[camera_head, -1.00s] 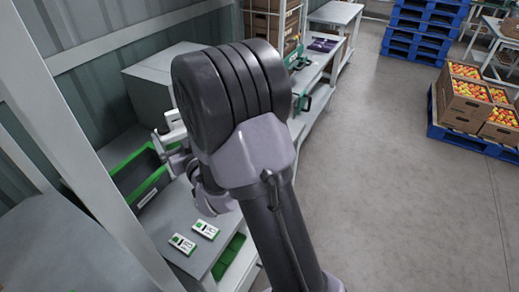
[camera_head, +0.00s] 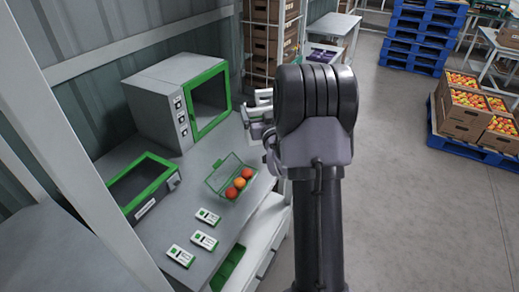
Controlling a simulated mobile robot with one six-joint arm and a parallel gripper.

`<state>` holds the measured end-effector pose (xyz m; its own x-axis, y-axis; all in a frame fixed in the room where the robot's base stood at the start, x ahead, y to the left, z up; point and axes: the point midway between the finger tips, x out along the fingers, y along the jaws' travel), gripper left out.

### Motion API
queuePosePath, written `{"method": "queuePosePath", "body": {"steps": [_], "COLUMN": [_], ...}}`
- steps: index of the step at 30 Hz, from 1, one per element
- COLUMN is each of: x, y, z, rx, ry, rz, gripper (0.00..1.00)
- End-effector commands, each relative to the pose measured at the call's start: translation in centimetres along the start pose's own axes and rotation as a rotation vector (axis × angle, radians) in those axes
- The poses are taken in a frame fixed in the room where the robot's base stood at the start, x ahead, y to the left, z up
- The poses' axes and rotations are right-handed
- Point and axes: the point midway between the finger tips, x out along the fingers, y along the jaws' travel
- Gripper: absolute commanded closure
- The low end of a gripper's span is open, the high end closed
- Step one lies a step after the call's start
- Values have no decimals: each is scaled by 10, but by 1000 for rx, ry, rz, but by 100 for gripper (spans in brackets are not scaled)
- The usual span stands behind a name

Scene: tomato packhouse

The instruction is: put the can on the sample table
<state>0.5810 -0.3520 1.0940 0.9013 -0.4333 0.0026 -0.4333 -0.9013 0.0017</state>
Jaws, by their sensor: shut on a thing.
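My gripper (camera_head: 257,118) shows in part left of my arm, above the right edge of a grey bench (camera_head: 205,160). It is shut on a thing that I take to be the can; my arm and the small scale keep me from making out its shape. No other can is in clear view. No label marks the sample table, so I cannot tell whether it is this bench or a grey table (camera_head: 335,25) farther back.
On the bench are a grey cabinet with a green-framed door (camera_head: 208,103), a green-rimmed box (camera_head: 138,188), an open green punnet (camera_head: 217,182) with red-orange fruit, and several white-green cards (camera_head: 204,240). Blue pallets (camera_head: 418,38) and fruit cartons (camera_head: 466,104) stand right. The middle floor is clear.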

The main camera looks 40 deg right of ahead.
Motion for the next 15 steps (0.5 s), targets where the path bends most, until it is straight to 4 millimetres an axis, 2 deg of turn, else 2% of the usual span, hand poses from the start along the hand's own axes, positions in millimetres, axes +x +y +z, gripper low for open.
{"method": "queuePosePath", "body": {"steps": [1,4,11,15], "x": [0,0,0,0], "y": [0,0,0,-1], "z": [15,38,62,87], "rx": [0,1,0,0], "ry": [-1,-1,1,0], "rz": [0,0,0,-1], "gripper": [77,77,77,77]}}
